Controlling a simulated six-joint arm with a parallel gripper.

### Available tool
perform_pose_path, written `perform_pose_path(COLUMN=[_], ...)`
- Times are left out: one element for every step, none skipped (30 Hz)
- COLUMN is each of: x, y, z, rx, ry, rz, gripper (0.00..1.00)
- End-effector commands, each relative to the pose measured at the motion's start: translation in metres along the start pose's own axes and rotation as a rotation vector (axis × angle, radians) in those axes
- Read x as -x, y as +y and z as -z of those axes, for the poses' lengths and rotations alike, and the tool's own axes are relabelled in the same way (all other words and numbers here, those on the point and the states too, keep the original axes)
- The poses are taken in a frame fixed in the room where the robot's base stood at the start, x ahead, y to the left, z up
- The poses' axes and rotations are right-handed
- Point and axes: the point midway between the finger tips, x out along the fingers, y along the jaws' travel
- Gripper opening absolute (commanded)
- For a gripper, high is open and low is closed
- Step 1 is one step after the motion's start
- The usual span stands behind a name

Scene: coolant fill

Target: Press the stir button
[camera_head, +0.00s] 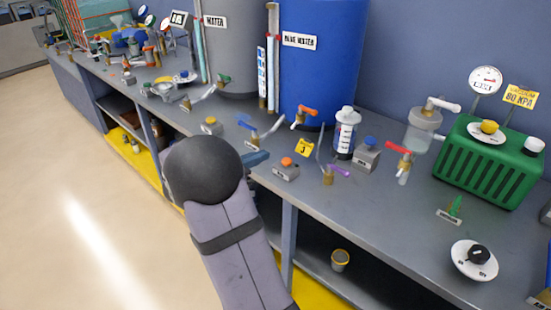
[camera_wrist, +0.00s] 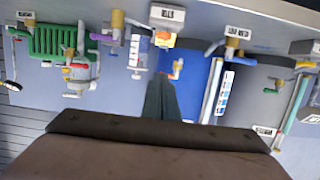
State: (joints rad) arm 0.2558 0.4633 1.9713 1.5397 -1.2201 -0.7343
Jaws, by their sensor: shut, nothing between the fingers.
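Several small grey button boxes stand on the bench. One has an orange button (camera_head: 287,162), one a blue button (camera_head: 368,142) and one a yellow button (camera_head: 210,122). I cannot read a stir label on any of them in the head view. My gripper (camera_head: 258,158) is shut and empty, just left of the orange-button box and apart from it. In the wrist view my gripper (camera_wrist: 160,78) points up the picture towards an orange button (camera_wrist: 164,38) on a labelled box. Part of my gripper is hidden behind my arm in the head view.
A blue tank (camera_head: 318,75) and a grey tank (camera_head: 232,60) stand behind. Taps and a white bottle (camera_head: 346,132) crowd the bench around the buttons. A green pump unit (camera_head: 487,162) is at right. The bench front (camera_head: 330,205) is fairly clear.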

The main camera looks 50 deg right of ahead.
Motion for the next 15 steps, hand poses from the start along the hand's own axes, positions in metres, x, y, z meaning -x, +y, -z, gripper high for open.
perform_pose_path(x=[-0.002, -0.004, -0.006, -0.009, -0.012, -0.017, -0.020, -0.025, -0.031, -0.036, -0.041, -0.048, -0.053, -0.059, -0.067], y=[0.000, 0.000, 0.000, 0.000, 0.001, 0.001, 0.001, 0.001, 0.001, 0.001, 0.001, 0.001, 0.001, 0.002, 0.001], z=[0.000, 0.000, 0.000, 0.000, 0.000, 0.001, 0.001, 0.000, 0.000, 0.000, 0.001, 0.000, 0.000, 0.000, 0.000], rx=[0.000, 0.000, 0.000, 0.000, -0.001, -0.002, -0.002, -0.002, -0.001, -0.001, -0.002, -0.002, 0.000, -0.001, -0.001], ry=[0.000, -0.001, -0.001, -0.001, 0.000, 0.000, 0.000, -0.001, -0.001, 0.000, 0.000, -0.001, -0.001, -0.001, -0.001], rz=[-0.001, -0.001, -0.002, -0.002, -0.003, -0.004, -0.003, -0.004, -0.005, -0.004, -0.005, -0.005, -0.004, -0.005, -0.005], gripper=[0.00, 0.00, 0.00, 0.00, 0.00, 0.00, 0.00, 0.00, 0.00, 0.00, 0.00, 0.00, 0.00, 0.00, 0.00])
